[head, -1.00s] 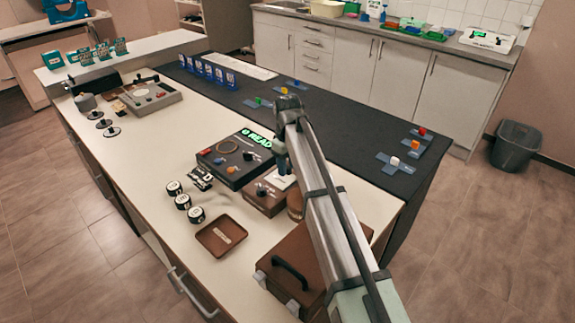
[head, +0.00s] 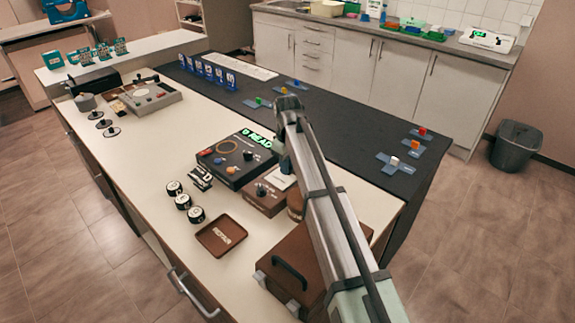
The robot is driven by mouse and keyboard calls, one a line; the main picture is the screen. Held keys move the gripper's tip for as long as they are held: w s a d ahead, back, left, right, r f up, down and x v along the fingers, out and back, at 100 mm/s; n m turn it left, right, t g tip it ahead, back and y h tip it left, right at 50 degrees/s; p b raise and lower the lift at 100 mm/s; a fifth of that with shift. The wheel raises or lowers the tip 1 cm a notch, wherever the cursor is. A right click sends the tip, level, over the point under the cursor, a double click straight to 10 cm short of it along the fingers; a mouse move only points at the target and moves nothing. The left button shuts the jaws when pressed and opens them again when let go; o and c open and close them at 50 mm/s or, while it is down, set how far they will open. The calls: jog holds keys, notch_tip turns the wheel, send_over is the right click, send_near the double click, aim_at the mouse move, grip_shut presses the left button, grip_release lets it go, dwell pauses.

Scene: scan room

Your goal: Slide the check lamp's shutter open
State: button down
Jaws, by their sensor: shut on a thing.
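My gripper (head: 284,163) points down at the end of my arm, over the far side of a small brown box (head: 262,203) with a black knob (head: 262,190) and a white patch on top. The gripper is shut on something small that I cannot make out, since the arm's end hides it. This box may be the check lamp, but its shutter cannot be told apart at this size. To its left is a black unit (head: 225,173) with a lit green "READ" sign (head: 257,139), a ring and coloured knobs.
A brown tray (head: 221,235), several black-and-white round pieces (head: 183,202) and a brown case (head: 303,262) with a black handle lie nearby. Blue stands (head: 208,71) and small coloured blocks (head: 394,161) sit on the dark strip.

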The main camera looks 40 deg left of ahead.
jog(key=w, duration=0.9)
jog(key=c, duration=1)
grip_release()
jog(key=shift+c, duration=0.2)
notch_tip(320, 180, up, 14)
jog(key=shift+f, duration=0.1)
